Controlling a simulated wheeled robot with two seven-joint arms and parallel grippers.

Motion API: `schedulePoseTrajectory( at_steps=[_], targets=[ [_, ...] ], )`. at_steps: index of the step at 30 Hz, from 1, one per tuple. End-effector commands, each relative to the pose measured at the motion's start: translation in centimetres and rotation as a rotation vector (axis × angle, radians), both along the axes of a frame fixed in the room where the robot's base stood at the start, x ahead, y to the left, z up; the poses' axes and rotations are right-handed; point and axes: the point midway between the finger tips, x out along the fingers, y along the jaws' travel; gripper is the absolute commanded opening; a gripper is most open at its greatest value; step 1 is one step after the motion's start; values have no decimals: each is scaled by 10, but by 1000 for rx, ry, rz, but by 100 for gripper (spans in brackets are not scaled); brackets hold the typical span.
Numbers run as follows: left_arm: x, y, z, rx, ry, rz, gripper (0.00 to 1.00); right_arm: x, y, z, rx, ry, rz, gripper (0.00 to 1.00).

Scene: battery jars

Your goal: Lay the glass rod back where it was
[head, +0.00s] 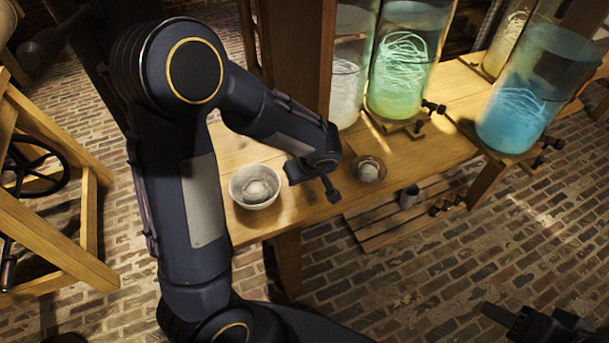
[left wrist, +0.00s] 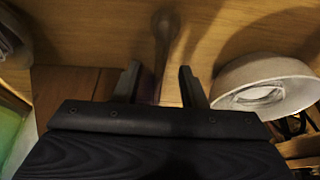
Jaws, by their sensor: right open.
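In the left wrist view a slim, blurred, translucent shape with a rounded end (left wrist: 165,24) lies over the table top and runs down between my left fingers; it may be the glass rod, but I cannot tell surely. My left gripper (left wrist: 158,84) has its two fingers apart, low over the table, with the shape between or beyond them. In the head view no rod stands out; my left gripper (head: 318,178) is over the table's front edge between the white bowl (head: 240,203) and a small dish (head: 380,178). My right gripper (head: 545,324) is open and empty at the bottom right, away from the table.
A green jar (head: 400,65), a clear jar (head: 347,75) and a blue jar (head: 525,95) stand at the back. A low slatted rack (head: 385,232) with a metal cup (head: 409,196) is on the brick floor.

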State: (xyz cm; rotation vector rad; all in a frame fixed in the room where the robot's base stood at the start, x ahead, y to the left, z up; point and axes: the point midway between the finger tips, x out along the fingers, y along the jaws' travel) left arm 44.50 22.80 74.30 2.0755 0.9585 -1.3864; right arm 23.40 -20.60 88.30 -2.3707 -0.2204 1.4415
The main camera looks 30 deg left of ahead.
Motion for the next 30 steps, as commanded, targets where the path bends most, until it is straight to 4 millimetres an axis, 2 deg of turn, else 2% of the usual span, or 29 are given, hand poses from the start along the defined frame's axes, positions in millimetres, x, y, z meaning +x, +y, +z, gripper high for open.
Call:
schedulePoseTrajectory(
  at_steps=[5,15,26,30],
  targets=[
    [-3,-4,14,-1,-4,1,38,0,0,2,0,0,0,47],
    [-16,-20,64,-1,-4,-2,38,0,0,8,0,0,0,47],
    [-20,-22,74,-2,1,-1,38,0,0,9,0,0,0,47],
    [-37,-12,96,-42,24,-33,38,0,0,21,0,0,0,47]
  ],
)
